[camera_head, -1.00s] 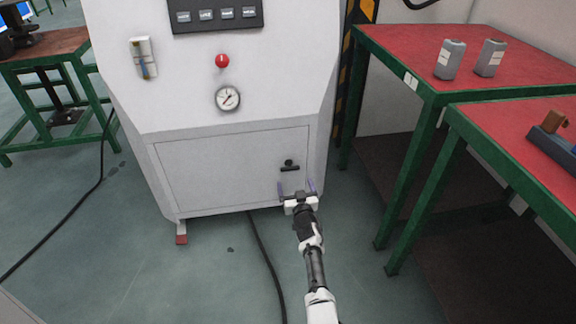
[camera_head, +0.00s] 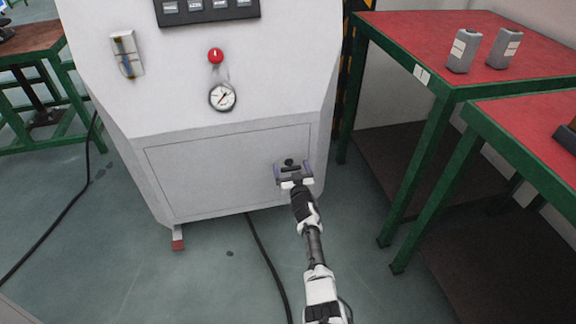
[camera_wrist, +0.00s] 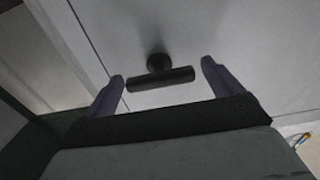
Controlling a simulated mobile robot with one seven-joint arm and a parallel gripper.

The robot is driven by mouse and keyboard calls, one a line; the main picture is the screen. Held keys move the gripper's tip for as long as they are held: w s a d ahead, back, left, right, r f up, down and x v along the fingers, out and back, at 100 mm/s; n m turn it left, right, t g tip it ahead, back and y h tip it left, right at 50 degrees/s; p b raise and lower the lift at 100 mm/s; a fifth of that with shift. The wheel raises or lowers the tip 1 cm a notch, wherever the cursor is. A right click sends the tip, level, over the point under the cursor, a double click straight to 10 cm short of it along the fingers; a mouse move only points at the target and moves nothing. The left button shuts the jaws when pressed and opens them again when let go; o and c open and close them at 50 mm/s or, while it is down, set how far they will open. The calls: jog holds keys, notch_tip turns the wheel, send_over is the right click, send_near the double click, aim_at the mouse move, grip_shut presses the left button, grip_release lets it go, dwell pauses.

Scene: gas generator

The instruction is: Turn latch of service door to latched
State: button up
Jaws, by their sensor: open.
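The service door (camera_head: 215,171) is the closed-looking lower panel of the white cabinet. Its latch is a small black T-shaped handle near the door's right side, partly hidden by my gripper in the head view (camera_head: 289,162). In the wrist view the latch (camera_wrist: 160,79) shows a round stem and a crossbar lying nearly level, slightly tilted. My gripper (camera_head: 293,166) is open at the latch. In the wrist view the purple fingers of my gripper (camera_wrist: 164,80) stand on either side of the crossbar, with a gap at each end.
The white cabinet (camera_head: 110,85) carries a red knob (camera_head: 215,56) and a gauge (camera_head: 222,97) above the door. Red-topped green tables (camera_head: 400,30) stand at the right. A black cable (camera_head: 265,255) runs along the floor below the door.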

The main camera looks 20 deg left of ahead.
jog(key=shift+w+a, duration=0.1)
jog(key=shift+w, duration=0.1)
jog(key=c, duration=1.4)
jog(key=shift+r, duration=0.1)
